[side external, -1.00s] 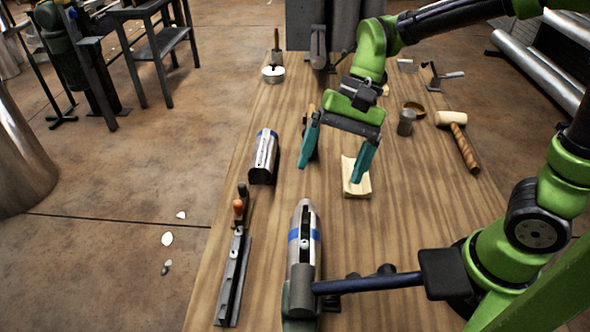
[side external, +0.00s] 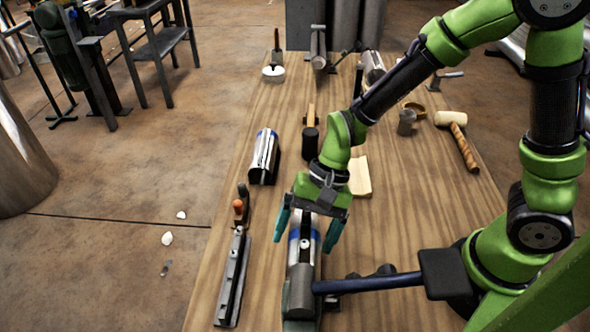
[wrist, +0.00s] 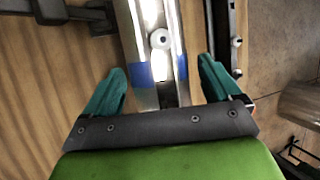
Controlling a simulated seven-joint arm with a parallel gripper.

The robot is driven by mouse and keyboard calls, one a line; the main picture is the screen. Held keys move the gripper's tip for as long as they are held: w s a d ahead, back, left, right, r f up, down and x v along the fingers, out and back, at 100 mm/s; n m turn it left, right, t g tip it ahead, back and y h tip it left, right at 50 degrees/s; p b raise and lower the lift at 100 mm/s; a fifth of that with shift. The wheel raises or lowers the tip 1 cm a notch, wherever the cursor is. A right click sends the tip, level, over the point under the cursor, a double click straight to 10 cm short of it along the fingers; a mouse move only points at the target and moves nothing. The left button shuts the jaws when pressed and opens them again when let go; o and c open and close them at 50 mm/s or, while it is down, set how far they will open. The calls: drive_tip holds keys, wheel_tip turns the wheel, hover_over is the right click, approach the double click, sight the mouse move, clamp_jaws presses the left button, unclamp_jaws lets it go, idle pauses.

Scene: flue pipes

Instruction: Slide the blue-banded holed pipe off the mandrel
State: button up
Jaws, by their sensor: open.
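The blue-banded pipe (side external: 293,246) is a shiny metal tube near the front of the bench, on the mandrel (side external: 301,283) that runs out of a dark clamp. My gripper (side external: 308,236) is open above the pipe, with one teal finger on each side of it. In the wrist view the pipe (wrist: 175,30) runs between the open fingers of my gripper (wrist: 159,85), with the blue band (wrist: 141,75) near fingertip level. A slot along the pipe shows a round fastener inside. Neither finger visibly touches the pipe. My gripper hides the pipe's far end in the side view.
Another blue-banded pipe (side external: 264,158) lies in a dark cradle farther back. A long metal bar tool (side external: 232,278) lies left of the mandrel. A dark handle (side external: 368,283) sticks out right from the clamp. A mallet (side external: 458,138) and a wooden block (side external: 359,176) lie to the right.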

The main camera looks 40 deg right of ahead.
drive_tip(key=c, duration=1.1)
drive_tip(key=o, duration=0.4)
drive_tip(key=c, duration=0.5)
drive_tip(key=shift+o, duration=0.2)
drive_tip(key=shift+r, duration=0.1)
drive_tip(key=shift+r, duration=0.1)
drive_tip(key=shift+w+d, duration=2.5)
